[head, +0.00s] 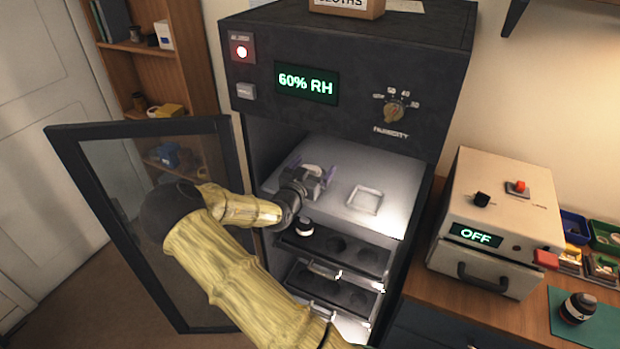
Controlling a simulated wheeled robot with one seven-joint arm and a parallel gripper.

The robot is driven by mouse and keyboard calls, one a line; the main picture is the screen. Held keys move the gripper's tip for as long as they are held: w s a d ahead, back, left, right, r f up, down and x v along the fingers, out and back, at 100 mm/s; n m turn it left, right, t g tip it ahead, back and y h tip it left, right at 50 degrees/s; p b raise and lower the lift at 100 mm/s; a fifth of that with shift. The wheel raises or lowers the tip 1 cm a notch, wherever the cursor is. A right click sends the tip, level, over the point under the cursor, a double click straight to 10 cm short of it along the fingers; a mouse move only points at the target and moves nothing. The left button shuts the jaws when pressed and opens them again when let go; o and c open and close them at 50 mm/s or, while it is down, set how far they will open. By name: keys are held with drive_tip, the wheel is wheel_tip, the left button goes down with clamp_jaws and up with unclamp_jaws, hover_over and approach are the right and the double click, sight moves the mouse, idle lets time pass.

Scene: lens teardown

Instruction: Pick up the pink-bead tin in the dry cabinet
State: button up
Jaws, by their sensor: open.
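The dry cabinet (345,150) stands with its glass door (150,200) swung open to the left. My gripper (313,168) reaches in over the bright top shelf (395,165), its two fingers spread apart. A pale, rounded thing (312,171) shows between the fingers, mostly hidden by my gripper. It may be the tin, but no pink beads can be made out. I cannot tell whether the fingers touch it. A shallow, square, clear-looking dish or frame (364,200) lies empty on the shelf to the right of my gripper.
Below the shelf are two dark drawers or racks with round hollows; a small dark jar with a white band (304,227) sits in the upper one. A beige box reading OFF (500,215) stands on the right-hand bench.

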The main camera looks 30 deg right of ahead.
drive_tip(key=shift+c, duration=0.4)
drive_tip(key=c, duration=1)
wheel_tip(320, 180, up, 10)
drive_tip(key=shift+b, duration=0.65)
